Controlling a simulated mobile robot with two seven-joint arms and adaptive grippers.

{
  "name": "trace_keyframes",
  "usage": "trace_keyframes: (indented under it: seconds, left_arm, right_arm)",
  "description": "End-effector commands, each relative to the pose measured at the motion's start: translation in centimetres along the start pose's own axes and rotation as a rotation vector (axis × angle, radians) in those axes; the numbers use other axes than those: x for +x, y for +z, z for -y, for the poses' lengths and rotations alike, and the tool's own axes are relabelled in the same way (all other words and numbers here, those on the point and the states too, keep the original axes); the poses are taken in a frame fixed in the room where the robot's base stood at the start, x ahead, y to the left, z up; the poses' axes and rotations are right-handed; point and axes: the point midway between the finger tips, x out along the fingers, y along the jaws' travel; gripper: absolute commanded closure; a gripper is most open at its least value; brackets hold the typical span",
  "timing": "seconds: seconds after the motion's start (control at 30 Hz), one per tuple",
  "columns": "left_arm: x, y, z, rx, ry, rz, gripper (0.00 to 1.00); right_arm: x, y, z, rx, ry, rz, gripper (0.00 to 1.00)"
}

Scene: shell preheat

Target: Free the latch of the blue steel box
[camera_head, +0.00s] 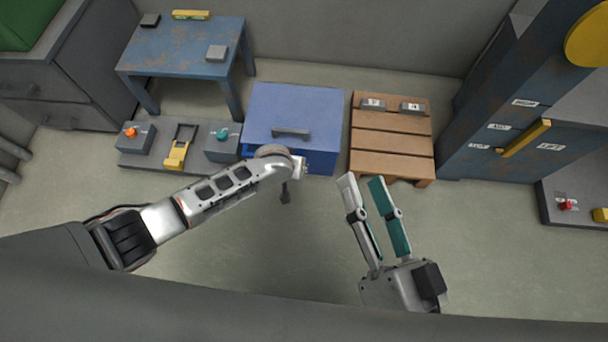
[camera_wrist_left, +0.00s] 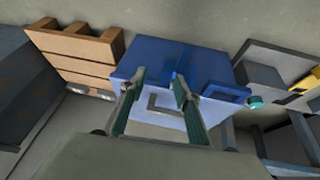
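The blue steel box (camera_head: 318,108) stands on the floor at the middle of the head view, with a grey handle (camera_head: 291,133) on its light-blue face. In the left wrist view the box (camera_wrist_left: 205,62) lies beyond the fingers, and its handle (camera_wrist_left: 168,108) shows between them. I cannot clearly make out the latch; a darker blue upright strip (camera_wrist_left: 182,62) shows on the box. My left gripper (camera_wrist_left: 159,78) is open and empty, near the box; touching or apart is unclear. In the head view its fingers are mostly hidden. My right gripper (camera_head: 362,180) is open and empty, right of the box.
A wooden pallet (camera_head: 391,148) with two small grey blocks stands right of the box. A grey board (camera_head: 150,161) with an orange knob, yellow lever and teal knob lies left of it. A blue table (camera_head: 185,53) is behind. Blue cabinets (camera_head: 490,110) stand right. The front floor is clear.

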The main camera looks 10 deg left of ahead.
Motion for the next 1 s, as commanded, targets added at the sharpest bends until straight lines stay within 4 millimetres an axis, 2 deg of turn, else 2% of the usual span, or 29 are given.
trace_keyframes:
  seconds: [0.03,0.5,0.8,1.0]
  left_arm:
    - [-1.4,-0.7,-0.7,0.006,0.017,-0.019,0.68]
    - [-8.4,-0.1,-4.8,0.053,0.153,-0.117,0.68]
    - [-13.1,0.3,-6.0,0.076,0.209,-0.191,0.68]
    - [-15.4,0.8,-6.2,0.089,0.226,-0.230,0.68]
  right_arm:
    - [0.2,-1.4,1.0,-0.011,-0.017,-0.022,0.60]
    - [0.5,-7.6,5.7,-0.063,-0.097,-0.124,0.60]
    - [0.3,-11.4,8.8,-0.093,-0.143,-0.183,0.60]
    - [0.2,-13.2,10.2,-0.106,-0.164,-0.210,0.60]
